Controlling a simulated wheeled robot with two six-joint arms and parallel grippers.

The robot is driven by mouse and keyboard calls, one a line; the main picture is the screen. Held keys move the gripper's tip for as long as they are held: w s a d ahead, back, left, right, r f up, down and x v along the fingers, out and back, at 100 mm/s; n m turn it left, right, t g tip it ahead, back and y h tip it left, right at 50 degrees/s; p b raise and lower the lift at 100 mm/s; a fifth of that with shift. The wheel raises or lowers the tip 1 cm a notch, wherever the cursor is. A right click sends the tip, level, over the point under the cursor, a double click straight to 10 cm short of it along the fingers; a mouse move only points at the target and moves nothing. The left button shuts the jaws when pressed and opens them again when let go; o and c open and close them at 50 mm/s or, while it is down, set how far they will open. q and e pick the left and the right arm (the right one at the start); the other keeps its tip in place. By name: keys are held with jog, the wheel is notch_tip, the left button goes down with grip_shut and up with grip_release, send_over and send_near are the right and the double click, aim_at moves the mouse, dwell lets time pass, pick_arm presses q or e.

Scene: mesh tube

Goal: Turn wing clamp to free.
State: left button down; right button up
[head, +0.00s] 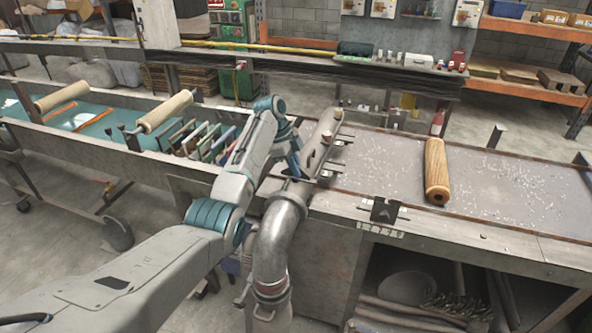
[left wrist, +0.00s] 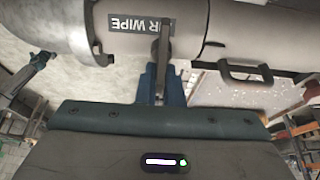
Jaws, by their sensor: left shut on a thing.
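The metal tube housing (head: 325,137) lies along the left end of the workbench, with a large grey pipe elbow (head: 281,230) at its near end. In the left wrist view the grey housing (left wrist: 260,35) crosses the top, with a label partly reading "R WIPE". The wing clamp (left wrist: 164,42) is a small grey lever hanging down in front of that label. My left gripper (left wrist: 161,83) has its blue fingers shut on the lever's lower part. In the head view my left gripper (head: 295,163) is at the housing's left side, partly hidden by my wrist.
A wooden roller (head: 436,170) lies on the speckled bench top (head: 375,165). A dark handle (left wrist: 258,73) sits on the housing right of the lever. A long trough (head: 100,122) with rollers and several thin plates stands at left. The bench's right part is clear.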

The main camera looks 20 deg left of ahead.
pick_arm(q)
jog(key=shift+r, duration=0.15)
dwell(0.3)
jog(key=c, duration=1.6)
grip_release()
jog(key=shift+a, duration=0.1)
jog(key=shift+o, duration=0.2)
jog(key=shift+a+r+b, duration=0.1)
jog(key=shift+r+b, duration=0.05)
jog(key=shift+b, duration=0.15)
jog(key=b+v, duration=0.3)
jog(key=v, duration=0.5)
jog(key=shift+a+r+p, duration=0.15)
jog(key=shift+r+p, duration=0.55)
jog(key=shift+p, duration=0.05)
jog(key=shift+a+r+p, duration=0.25)
jog(key=shift+r+p, duration=0.1)
jog(key=shift+r, duration=0.05)
jog(key=shift+w, duration=0.1)
